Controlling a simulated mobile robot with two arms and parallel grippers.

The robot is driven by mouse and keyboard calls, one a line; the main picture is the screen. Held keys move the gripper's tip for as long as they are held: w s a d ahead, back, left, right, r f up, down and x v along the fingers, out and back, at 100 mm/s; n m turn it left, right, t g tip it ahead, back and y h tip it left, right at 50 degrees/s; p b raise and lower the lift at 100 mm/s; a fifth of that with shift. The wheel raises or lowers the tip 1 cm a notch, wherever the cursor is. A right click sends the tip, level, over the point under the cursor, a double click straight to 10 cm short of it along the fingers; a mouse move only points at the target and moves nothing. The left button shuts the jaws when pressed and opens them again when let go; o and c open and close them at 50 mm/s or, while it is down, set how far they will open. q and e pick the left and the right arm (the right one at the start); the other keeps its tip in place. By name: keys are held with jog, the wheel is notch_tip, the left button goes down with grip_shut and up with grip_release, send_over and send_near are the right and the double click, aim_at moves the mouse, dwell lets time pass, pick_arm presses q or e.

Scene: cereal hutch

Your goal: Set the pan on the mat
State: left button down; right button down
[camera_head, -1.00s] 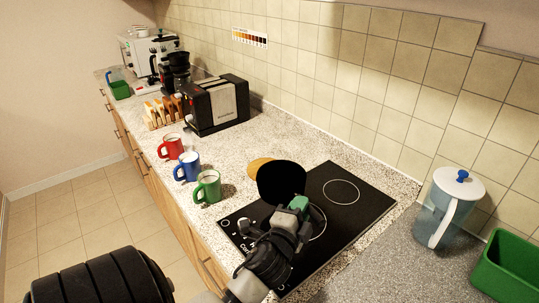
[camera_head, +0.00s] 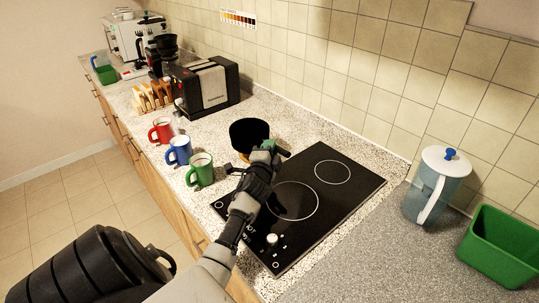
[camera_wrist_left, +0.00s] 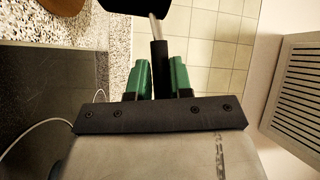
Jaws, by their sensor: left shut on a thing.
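The black pan (camera_head: 249,133) is over the counter beyond the hob in the head view. My left gripper (camera_head: 268,152) is shut on its handle. In the left wrist view the handle (camera_wrist_left: 160,62) lies between the green fingers, and part of the dark pan (camera_wrist_left: 135,6) shows at the top edge. The round brown mat (camera_wrist_left: 62,5) shows partly at the top left there. In the head view only a sliver of mat (camera_head: 243,157) shows below the pan. I cannot tell whether the pan touches it. My right gripper is not in view.
A green mug (camera_head: 201,170), a blue mug (camera_head: 179,151) and a red mug (camera_head: 161,131) stand left of the pan. A toaster (camera_head: 205,86) is behind them. The black hob (camera_head: 330,195) is clear on its right side. A jug (camera_head: 433,188) and green bin (camera_head: 500,246) are at the right.

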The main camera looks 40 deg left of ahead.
pick_arm(q)
jog(key=shift+w+a+f, duration=0.35)
jog(key=shift+w+a, duration=0.05)
jog(key=shift+f, duration=1.9)
jog(key=shift+f+b, duration=0.15)
jog(key=shift+b, duration=0.25)
jog(key=c, duration=1)
grip_release()
